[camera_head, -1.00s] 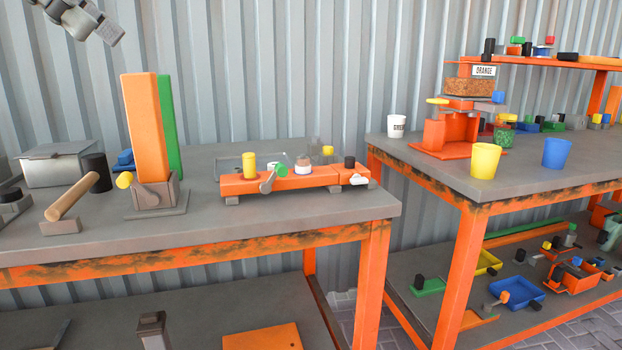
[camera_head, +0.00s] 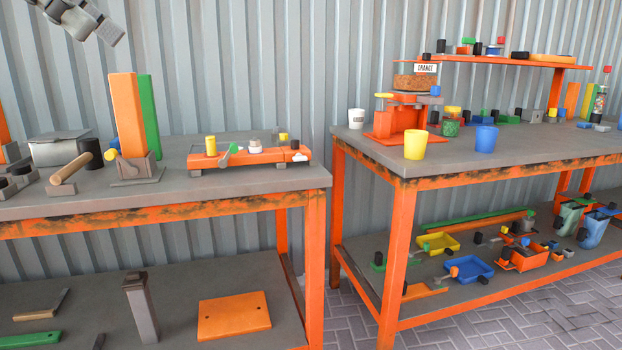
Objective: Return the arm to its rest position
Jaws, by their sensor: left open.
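My left gripper (camera_head: 108,30) shows at the top left, high in front of the corrugated wall and above the left workbench. It is open, and I see nothing held in it. It is well apart from the upright orange plank (camera_head: 127,115) and green plank (camera_head: 150,118) standing in a grey holder on the bench below. Most of my left arm is cut off by the top edge. My right gripper is not in view.
The left workbench (camera_head: 100,198) carries a small orange machine (camera_head: 250,158) and a wooden-handled tool (camera_head: 70,168). The right workbench (camera_head: 468,160) carries cups, an orange hopper machine (camera_head: 405,120) and a raised shelf. A gap separates the benches. Paved floor (camera_head: 560,310) lies at front right.

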